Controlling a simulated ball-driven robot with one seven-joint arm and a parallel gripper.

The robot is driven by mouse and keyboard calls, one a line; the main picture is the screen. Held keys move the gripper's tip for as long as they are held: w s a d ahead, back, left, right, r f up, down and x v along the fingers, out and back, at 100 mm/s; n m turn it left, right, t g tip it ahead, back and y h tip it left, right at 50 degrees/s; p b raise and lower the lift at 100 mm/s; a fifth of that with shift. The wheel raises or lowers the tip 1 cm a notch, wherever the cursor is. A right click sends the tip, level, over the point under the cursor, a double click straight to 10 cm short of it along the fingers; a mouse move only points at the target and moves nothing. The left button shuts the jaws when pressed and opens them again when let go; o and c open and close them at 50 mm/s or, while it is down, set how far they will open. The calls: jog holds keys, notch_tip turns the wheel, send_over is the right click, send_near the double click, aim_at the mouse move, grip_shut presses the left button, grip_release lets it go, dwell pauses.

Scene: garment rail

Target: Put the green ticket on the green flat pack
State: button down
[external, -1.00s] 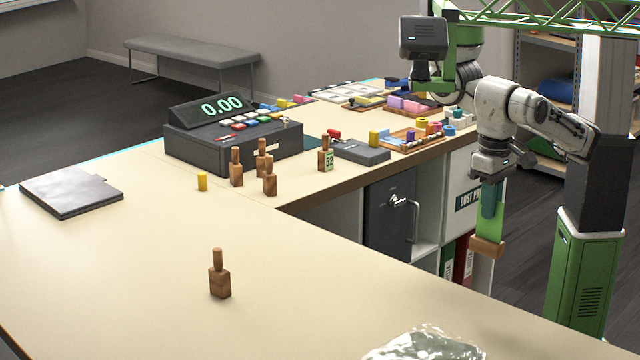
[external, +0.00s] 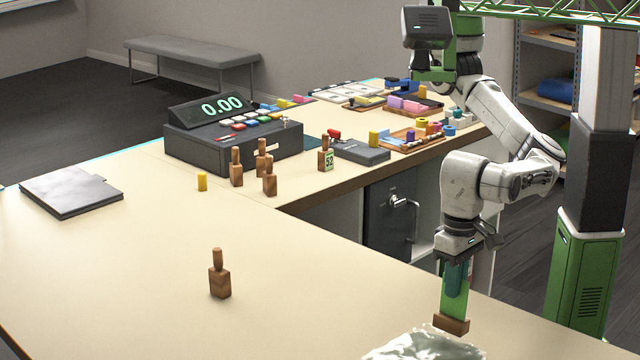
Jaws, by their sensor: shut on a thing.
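My gripper (external: 454,290) hangs at the right, pointing down over the counter's near right edge. It is shut on a tall flat green piece, which looks like the green ticket (external: 461,306), with a brown block at its lower end. A teal finger covers part of its face. A shiny, clear, greyish-green pack (external: 425,347) lies at the bottom edge of the view, partly cut off; it may be the green flat pack. The brown block is close to its upper right in the picture. I cannot tell whether they touch.
A wooden peg-topped block (external: 219,276) stands alone on the counter (external: 120,280). Several similar ones stand by the cash register (external: 235,135), one with a green label (external: 326,155). A dark flat folder (external: 70,190) lies at the left.

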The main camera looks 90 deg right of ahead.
jog(key=shift+f, duration=1.25)
jog(key=shift+f, duration=0.15)
jog(key=c, duration=1.3)
grip_release()
notch_tip(320, 180, up, 12)
jog(key=shift+r+b, duration=0.2)
jog(key=shift+b, duration=0.8)
